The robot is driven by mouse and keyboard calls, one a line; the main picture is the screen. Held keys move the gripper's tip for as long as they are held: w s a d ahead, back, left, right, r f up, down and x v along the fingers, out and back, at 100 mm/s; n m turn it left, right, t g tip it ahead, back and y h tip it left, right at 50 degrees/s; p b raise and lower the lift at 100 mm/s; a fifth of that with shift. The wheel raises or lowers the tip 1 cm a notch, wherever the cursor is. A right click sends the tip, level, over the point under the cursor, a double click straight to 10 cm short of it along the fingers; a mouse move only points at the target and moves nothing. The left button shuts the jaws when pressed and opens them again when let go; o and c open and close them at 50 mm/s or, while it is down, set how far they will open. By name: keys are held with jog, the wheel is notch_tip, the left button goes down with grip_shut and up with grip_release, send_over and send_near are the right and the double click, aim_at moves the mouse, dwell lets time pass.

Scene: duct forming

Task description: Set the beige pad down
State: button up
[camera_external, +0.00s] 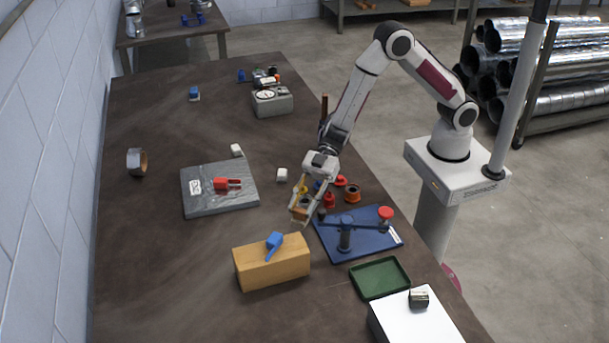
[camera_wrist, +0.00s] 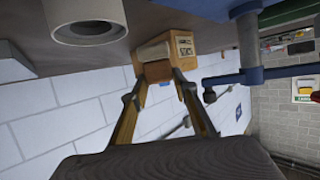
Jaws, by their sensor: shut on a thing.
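My gripper (camera_external: 299,212) is low over the table, between the wooden block and the blue stand, with its fingers pointing down. It is shut on a small tan piece, the beige pad (camera_external: 300,214), at the fingertips. In the wrist view, the two fingers close in on a tan, box-like shape (camera_wrist: 157,52) with a pale label. Where the pad ends and the wooden block behind begins is hard to tell there. I cannot tell whether the pad touches the table.
A wooden block (camera_external: 272,268) carrying a blue tool (camera_external: 274,243) is just in front. A blue stand (camera_external: 375,240) with a red knob is at right. A green tray (camera_external: 380,278) and white box (camera_external: 415,322) are nearer. A grey slab (camera_external: 205,200) lies left.

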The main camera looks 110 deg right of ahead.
aim_at(303, 214)
jog(key=shift+f, duration=0.1)
jog(key=shift+f, duration=1.75)
jog(key=shift+f, duration=0.2)
jog(key=o, duration=1.1)
jog(key=shift+r, duration=0.1)
jog(key=shift+r, duration=0.1)
jog(key=v, duration=1.2)
